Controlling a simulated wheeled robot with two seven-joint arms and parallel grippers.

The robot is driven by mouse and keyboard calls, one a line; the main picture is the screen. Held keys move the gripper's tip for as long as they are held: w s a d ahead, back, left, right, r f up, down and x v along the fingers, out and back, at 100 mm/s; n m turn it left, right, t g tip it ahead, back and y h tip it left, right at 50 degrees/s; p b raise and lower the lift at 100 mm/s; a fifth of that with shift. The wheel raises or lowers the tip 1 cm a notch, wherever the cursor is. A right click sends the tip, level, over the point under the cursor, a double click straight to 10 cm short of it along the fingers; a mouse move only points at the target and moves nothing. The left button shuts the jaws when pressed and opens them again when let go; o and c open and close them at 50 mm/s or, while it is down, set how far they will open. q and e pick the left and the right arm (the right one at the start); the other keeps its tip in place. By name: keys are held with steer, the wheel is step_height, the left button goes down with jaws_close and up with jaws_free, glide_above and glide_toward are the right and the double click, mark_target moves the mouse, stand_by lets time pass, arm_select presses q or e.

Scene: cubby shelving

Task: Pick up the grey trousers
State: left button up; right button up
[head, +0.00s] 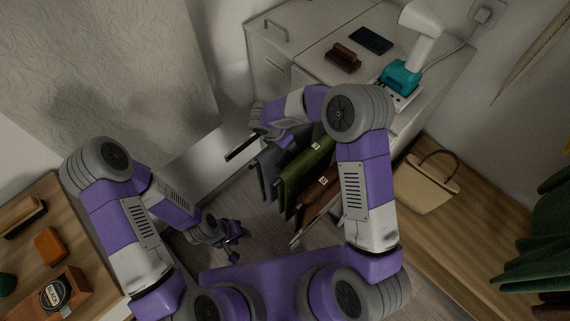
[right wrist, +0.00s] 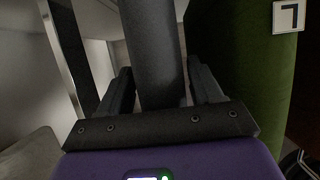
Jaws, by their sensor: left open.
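The grey trousers (head: 268,174) hang leftmost in a row of folded trousers, below my right gripper. In the right wrist view, the dark grey trousers (right wrist: 153,45) hang between the two fingers of my right gripper (right wrist: 163,92). Narrow gaps show between the cloth and the fingers, so this gripper stands open around them. In the head view its fingertips are largely hidden by my right arm. My left gripper (head: 230,242) is open and empty, low over the floor and left of the trousers.
Green trousers (head: 302,174) with a numbered tag hang close beside the grey ones; brown trousers (head: 318,192) hang beyond. A wooden bench with a basket (head: 425,184) stands right.

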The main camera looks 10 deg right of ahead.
jaws_close()
steer(key=shift+r, duration=0.2)
